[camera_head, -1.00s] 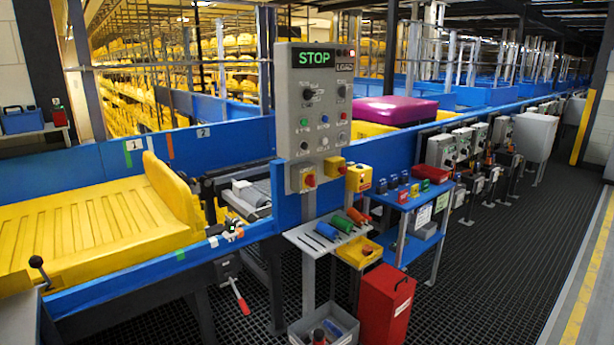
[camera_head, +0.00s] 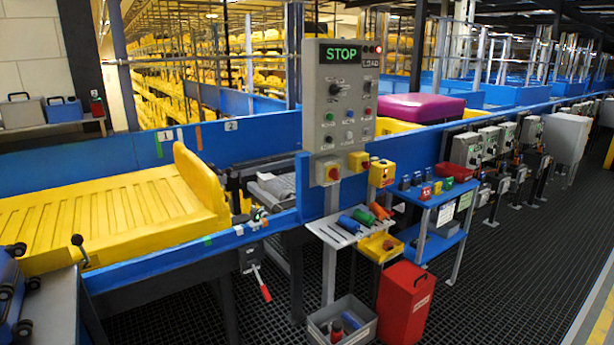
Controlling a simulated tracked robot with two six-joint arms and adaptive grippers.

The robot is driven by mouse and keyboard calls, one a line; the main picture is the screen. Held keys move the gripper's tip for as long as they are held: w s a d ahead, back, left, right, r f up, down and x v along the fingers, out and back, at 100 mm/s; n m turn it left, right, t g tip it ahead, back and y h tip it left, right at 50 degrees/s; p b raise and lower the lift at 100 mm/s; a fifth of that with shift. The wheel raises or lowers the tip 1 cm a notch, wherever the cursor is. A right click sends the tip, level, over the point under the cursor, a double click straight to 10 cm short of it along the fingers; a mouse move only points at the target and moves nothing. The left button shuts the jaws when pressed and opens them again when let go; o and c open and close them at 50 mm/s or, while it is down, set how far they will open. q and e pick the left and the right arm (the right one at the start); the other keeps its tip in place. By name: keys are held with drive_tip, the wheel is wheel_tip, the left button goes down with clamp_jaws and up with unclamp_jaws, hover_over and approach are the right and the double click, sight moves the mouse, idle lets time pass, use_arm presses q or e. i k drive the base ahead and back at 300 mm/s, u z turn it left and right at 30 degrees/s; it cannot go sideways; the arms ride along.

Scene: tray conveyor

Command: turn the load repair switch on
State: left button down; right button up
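A grey control panel (camera_head: 311,98) stands on a post right of the conveyor's near end. Its display (camera_head: 341,54) reads STOP in green, above a small LOAD sign (camera_head: 371,63). A black rotary switch (camera_head: 335,89) is at its upper left and a smaller switch (camera_head: 367,87) at its upper right. Neither gripper is in view.
A yellow tray (camera_head: 105,215) lies on the blue-sided conveyor at left. A tool shelf (camera_head: 338,232), a red bin (camera_head: 404,303), a grey crate (camera_head: 366,338) and a blue stand (camera_head: 437,203) surround the panel post. Dark grating floor (camera_head: 510,275) is open at right.

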sight(334, 174)
drive_tip(key=k, duration=0.7)
drive_tip(key=z, duration=0.25)
drive_tip(key=i, duration=3.05)
drive_tip(key=u, duration=0.2)
